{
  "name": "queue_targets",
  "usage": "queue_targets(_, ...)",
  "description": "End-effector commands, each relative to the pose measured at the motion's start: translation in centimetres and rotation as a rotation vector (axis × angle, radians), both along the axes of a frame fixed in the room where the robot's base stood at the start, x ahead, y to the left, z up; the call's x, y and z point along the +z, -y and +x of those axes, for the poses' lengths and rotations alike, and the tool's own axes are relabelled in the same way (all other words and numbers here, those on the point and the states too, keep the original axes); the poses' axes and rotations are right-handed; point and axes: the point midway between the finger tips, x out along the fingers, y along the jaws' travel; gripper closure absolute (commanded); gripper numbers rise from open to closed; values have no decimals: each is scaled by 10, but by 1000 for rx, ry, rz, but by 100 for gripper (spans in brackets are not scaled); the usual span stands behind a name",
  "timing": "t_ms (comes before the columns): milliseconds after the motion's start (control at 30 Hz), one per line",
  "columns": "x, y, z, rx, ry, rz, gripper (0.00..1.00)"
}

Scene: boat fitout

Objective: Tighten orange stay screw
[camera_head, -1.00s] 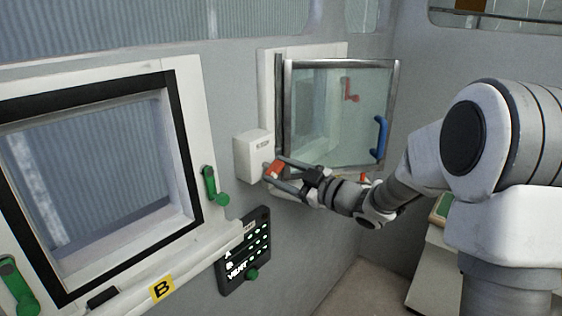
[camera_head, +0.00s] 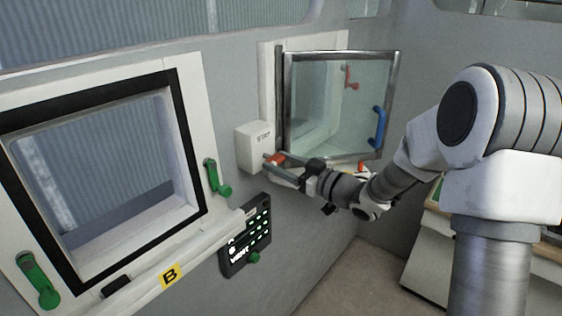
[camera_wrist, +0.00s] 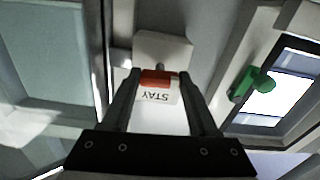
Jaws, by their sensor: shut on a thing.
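The orange stay screw (camera_head: 277,158) sticks out from the lower right of a white wall box (camera_head: 257,146). In the wrist view, the orange knob (camera_wrist: 158,81) has a white part lettered STAY and sits on a short metal shaft in front of the white box (camera_wrist: 162,48). My gripper (camera_head: 272,167) is at the knob, with one finger on each side of it. In the wrist view, my gripper (camera_wrist: 157,85) is shut on the orange screw. How far the shaft is screwed in cannot be told.
A framed glass pane (camera_head: 338,105) with a blue handle (camera_head: 379,132) stands open just right of the box. A red lever (camera_head: 351,78) shows behind it. A window with green latches (camera_head: 217,178) and a dark panel (camera_head: 246,240) are to the left.

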Motion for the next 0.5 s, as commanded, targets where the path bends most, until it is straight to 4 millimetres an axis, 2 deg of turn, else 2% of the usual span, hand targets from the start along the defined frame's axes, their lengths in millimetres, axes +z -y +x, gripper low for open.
queue_targets(233,-1,0,0,0,-1,0,96)
queue_targets(267,-1,0,0,0,-1,0,36)
queue_targets(400,-1,0,0,0,-1,-1,11)
queue_targets(500,-1,0,0,0,-1,-1,10)
